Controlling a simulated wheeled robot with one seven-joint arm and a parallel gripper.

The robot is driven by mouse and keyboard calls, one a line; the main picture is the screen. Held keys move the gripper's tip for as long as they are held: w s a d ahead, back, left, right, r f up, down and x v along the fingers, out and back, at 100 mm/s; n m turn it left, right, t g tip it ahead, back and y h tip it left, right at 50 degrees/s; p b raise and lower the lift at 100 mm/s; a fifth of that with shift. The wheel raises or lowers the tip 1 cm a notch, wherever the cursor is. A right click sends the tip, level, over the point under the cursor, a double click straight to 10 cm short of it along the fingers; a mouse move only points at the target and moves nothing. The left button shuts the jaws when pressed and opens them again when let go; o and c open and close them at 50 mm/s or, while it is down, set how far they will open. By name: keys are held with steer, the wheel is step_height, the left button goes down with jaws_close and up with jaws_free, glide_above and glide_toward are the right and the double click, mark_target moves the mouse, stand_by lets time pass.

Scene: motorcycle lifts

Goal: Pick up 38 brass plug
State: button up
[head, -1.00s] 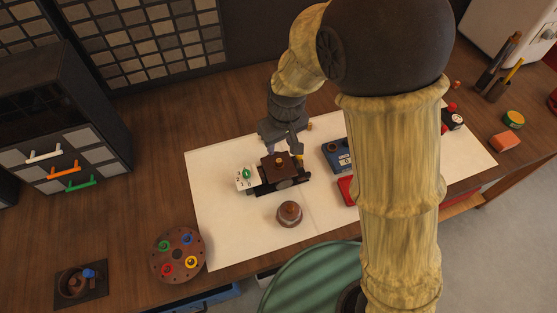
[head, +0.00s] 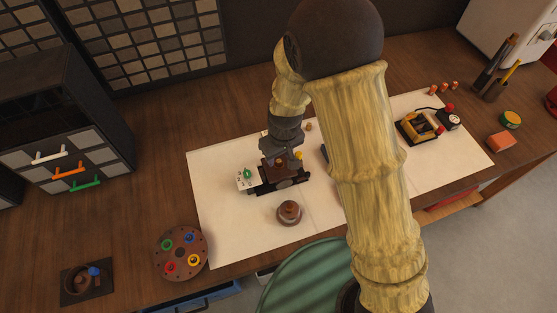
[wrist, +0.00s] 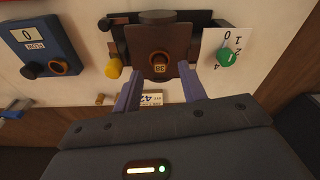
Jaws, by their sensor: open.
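The 38 brass plug (wrist: 159,66) is a short, dark brass-rimmed cylinder with "38" on its face. It sits in a brown square plate on a black fixture (wrist: 120,46), near the top middle of the wrist view. My gripper (wrist: 159,84) is open, one finger to each side below the plug, with nothing between the fingers. I cannot tell whether the fingertips touch the plate. In the head view, my gripper (head: 274,160) is over the brown plate (head: 287,171), and the plug is hard to make out there.
A yellow knob (wrist: 113,68) and a green knob (wrist: 228,56) flank the plate. A blue box (wrist: 40,45) stands at left in the wrist view. A brown domed piece (head: 289,212) stands in front. A yellow device (head: 420,126) is at right. White mat is bare at left.

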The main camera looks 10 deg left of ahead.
mark_target(279, 164)
steer(key=shift+w+a+f, duration=0.1)
steer(key=shift+w+f, duration=0.05)
steer(key=shift+f, duration=0.95)
jaws_close()
